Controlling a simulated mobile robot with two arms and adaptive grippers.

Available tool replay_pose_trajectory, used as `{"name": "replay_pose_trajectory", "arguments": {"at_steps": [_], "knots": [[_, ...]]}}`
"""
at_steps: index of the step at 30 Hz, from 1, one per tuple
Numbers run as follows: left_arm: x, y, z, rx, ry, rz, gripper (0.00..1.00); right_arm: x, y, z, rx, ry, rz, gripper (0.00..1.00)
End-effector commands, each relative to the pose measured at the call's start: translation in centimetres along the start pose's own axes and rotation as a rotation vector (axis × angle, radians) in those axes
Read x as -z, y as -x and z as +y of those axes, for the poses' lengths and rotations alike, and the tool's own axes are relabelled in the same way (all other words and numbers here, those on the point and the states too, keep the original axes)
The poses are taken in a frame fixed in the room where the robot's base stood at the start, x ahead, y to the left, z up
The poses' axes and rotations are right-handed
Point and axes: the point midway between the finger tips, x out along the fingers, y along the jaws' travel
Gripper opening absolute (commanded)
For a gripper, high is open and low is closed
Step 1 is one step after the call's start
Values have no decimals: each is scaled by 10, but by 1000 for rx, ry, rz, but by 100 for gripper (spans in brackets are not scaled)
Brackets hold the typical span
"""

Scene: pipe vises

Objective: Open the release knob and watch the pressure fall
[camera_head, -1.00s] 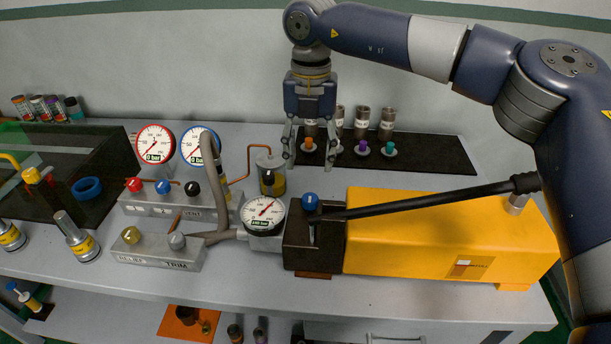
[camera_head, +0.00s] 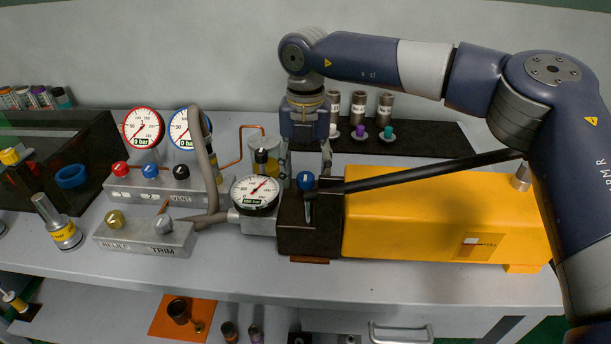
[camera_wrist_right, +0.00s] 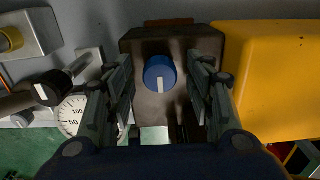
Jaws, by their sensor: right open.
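The blue release knob (camera_head: 305,181) sits on top of the dark block (camera_head: 297,240) at the left end of the yellow pump (camera_head: 420,225). My right gripper (camera_head: 305,168) points down above and just behind it, open and empty. In the right wrist view the knob (camera_wrist_right: 160,73) shows between the spread fingers of the gripper (camera_wrist_right: 162,68), with a gap on each side and its white mark toward the picture's bottom. The pump gauge (camera_head: 256,193) left of the block has its needle up and right; its small readout is hard to read. My left gripper is not in view.
A long black pump lever (camera_head: 430,174) slants over the yellow body, close to my right gripper. Red-rimmed (camera_head: 143,128) and blue-rimmed gauges (camera_head: 187,130) stand behind the vent manifold (camera_head: 150,192). The relief and trim block (camera_head: 140,237) is in front. Several capped cylinders stand behind.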

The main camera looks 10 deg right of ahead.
Motion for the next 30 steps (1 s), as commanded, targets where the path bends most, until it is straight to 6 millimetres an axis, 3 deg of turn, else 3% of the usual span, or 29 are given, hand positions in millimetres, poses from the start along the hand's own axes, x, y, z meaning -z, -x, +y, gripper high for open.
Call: {"name": "replay_pose_trajectory", "arguments": {"at_steps": [4, 10, 22, 30], "knots": [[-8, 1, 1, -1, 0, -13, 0, 0, 1, 0, 0, 0, 0, 49], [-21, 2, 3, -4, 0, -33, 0, 0, 1, 0, 0, 0, 0, 6], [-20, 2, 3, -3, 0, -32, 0, 0, 1, 0, -1, 39, 1, 5], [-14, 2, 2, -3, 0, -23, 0, 1, 0, 0, -1, 201, 3, 5]]}}
